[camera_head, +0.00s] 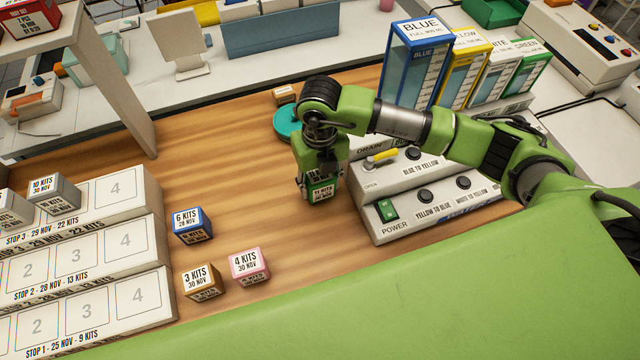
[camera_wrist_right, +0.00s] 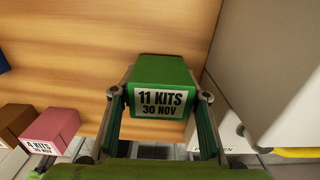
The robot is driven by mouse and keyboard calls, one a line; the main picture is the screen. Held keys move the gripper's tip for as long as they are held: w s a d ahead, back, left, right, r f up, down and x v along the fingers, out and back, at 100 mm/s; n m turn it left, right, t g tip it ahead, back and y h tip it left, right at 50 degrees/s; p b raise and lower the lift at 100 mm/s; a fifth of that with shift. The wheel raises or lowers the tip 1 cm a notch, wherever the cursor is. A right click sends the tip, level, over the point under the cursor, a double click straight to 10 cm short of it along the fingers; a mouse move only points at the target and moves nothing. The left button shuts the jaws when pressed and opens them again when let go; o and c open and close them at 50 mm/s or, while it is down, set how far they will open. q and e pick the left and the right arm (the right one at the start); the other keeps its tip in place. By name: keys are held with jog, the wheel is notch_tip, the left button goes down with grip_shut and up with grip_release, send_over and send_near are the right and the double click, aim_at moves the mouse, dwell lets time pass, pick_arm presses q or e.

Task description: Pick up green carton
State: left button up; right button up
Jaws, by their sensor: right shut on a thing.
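The green carton (camera_wrist_right: 162,75), labelled "11 KITS 30 NOV", sits between the two fingers of my right gripper (camera_wrist_right: 160,98) in the right wrist view. The fingers are shut on its sides. In the head view the carton (camera_head: 320,190) shows below my right gripper (camera_head: 318,172), just left of the control box; the gripper hides its upper part. I cannot tell whether it touches the wooden table (camera_head: 250,130). My left gripper is not in view.
Blue (camera_head: 191,225), orange (camera_head: 202,283) and pink (camera_head: 249,266) cartons stand on the table to the left. A stepped rack (camera_head: 150,265) is at far left. The control box (camera_head: 430,205) stands close right of the carton. A teal disc (camera_head: 287,122) lies behind.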

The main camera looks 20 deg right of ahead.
jog(key=s+a+r+b, duration=0.3)
jog(key=s+a+r, duration=0.6)
jog(key=r, duration=0.3)
jog(key=shift+s, duration=0.75)
